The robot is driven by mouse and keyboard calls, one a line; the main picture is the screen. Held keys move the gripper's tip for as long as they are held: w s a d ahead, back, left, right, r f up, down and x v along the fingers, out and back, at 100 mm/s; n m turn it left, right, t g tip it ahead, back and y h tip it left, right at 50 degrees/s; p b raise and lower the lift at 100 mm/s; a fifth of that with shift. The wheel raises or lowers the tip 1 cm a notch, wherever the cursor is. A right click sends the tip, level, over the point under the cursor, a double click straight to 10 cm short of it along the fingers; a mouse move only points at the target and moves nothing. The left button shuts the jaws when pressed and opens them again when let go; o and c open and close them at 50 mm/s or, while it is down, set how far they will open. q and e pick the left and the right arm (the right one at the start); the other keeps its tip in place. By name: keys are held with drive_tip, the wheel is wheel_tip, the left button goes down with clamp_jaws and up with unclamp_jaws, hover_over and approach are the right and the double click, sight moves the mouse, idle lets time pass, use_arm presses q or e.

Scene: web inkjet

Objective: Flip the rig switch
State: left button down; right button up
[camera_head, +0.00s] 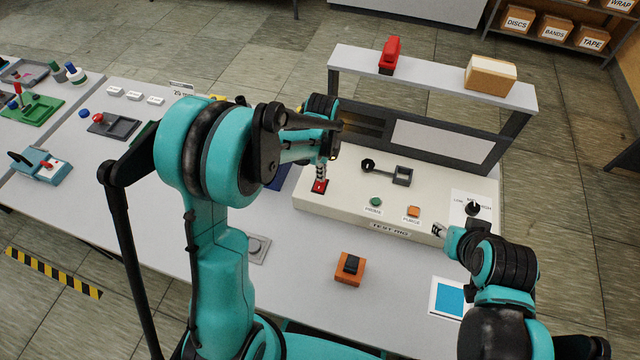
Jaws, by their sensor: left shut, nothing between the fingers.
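The white test rig (340,208) stands on the table, labelled TEST RIG on its front. A small red switch (319,188) sits at the left of its top face. My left gripper (322,176) is shut and empty, its tips right at the red switch and partly covering it. I cannot tell whether they touch, or which way the switch is set. My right gripper (438,231) is at the rig's front right corner; its fingers are too small to read. The rig also bears a green button (376,202), an orange button (413,211) and a black knob (473,208).
A shelf (437,79) over the rig holds a red object (390,54) and a cardboard box (490,74). An orange block with a black top (349,268) and a blue-and-white card (450,298) lie in front. My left arm hides part of the table.

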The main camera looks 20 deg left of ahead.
use_arm(q)
drive_tip(key=shift+f+b, duration=0.5)
drive_tip(key=shift+f, duration=0.1)
drive_tip(key=shift+r, duration=0.15)
drive_tip(key=shift+r+p, duration=2.4)
drive_tip(key=shift+r, duration=1.05)
